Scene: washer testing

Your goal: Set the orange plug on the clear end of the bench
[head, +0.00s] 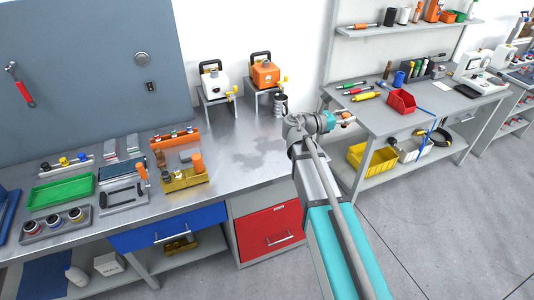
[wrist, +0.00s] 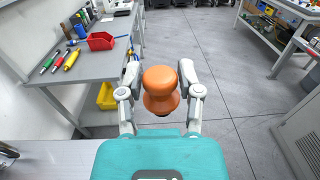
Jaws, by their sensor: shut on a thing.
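My gripper (wrist: 160,98) is shut on the orange plug (wrist: 160,80), a knob with a rounded top and a flared lower part, held between the two fingers in the wrist view. In the head view my gripper (head: 343,119) is at the end of the outstretched arm, past the right end of the metal bench (head: 240,150). Only a bit of the orange plug (head: 348,114) shows there. The plug is in the air, apart from any surface. The bench's right end has a bare stretch with darker patches.
Two pump-like units, white (head: 215,83) and orange (head: 264,73), stand on stands at the bench's back, beside a metal cup (head: 280,104). A brass holder (head: 184,180) and green tray (head: 61,190) are left. A second table (head: 400,120) with a red bin (head: 402,101) stands right.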

